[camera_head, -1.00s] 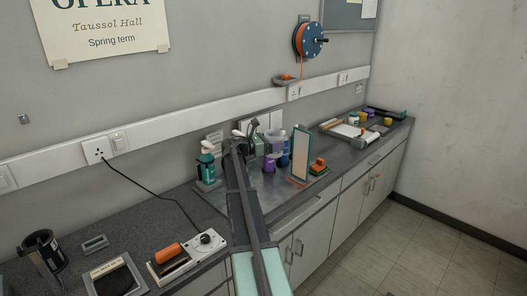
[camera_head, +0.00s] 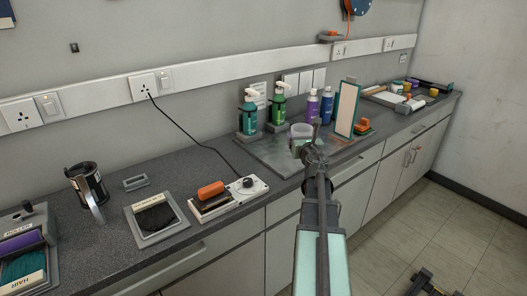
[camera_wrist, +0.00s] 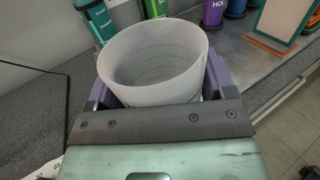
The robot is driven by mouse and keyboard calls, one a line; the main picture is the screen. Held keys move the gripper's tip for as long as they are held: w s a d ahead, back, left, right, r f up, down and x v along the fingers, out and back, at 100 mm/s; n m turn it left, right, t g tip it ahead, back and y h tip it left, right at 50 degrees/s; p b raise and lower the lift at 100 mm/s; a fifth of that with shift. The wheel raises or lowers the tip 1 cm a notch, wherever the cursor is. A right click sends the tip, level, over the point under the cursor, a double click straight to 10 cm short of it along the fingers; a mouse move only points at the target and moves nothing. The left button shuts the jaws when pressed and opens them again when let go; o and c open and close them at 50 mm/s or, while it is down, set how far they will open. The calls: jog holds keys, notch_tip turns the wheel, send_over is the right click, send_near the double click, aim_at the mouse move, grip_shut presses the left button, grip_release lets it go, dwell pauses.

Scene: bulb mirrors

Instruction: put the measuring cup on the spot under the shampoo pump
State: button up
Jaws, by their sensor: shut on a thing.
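The measuring cup is a translucent whitish open cup. It fills the middle of the wrist view (camera_wrist: 153,68), upright, between the purple fingers of my gripper (camera_wrist: 158,88), which is shut on it. In the head view the cup (camera_head: 300,130) shows just past the end of my arm, over or on the grey board; I cannot tell if it touches. Two green pump bottles with white heads stand behind it, a left one (camera_head: 248,118) and a right one (camera_head: 279,106). Their labels are too small to read in the head view. The spot under the pump is not distinguishable.
A purple bottle (camera_head: 312,104) and a blue bottle (camera_head: 326,106) stand behind the cup. A framed mirror (camera_head: 346,109) stands to their right. A white device (camera_head: 247,187) with a cable lies left of my arm. The grey board (camera_head: 262,155) has free room before the pumps.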

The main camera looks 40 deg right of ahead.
jog(key=shift+w+a+n+t+y, duration=0.55)
jog(key=shift+a+n+y, duration=0.15)
jog(key=shift+a+y, duration=0.2)
jog(key=shift+w, duration=0.15)
jog(key=w, duration=2)
jog(key=f+b, duration=0.7)
jog(key=shift+s+d+f+b, duration=0.2)
jog(key=shift+d+f+b, duration=0.1)
jog(key=shift+d, duration=0.05)
jog(key=shift+r+p, duration=0.3)
jog(key=shift+f, duration=0.2)
jog(key=o, duration=0.9)
jog(key=shift+c, duration=0.2)
jog(key=shift+r, duration=0.3)
jog(key=v, duration=1.2)
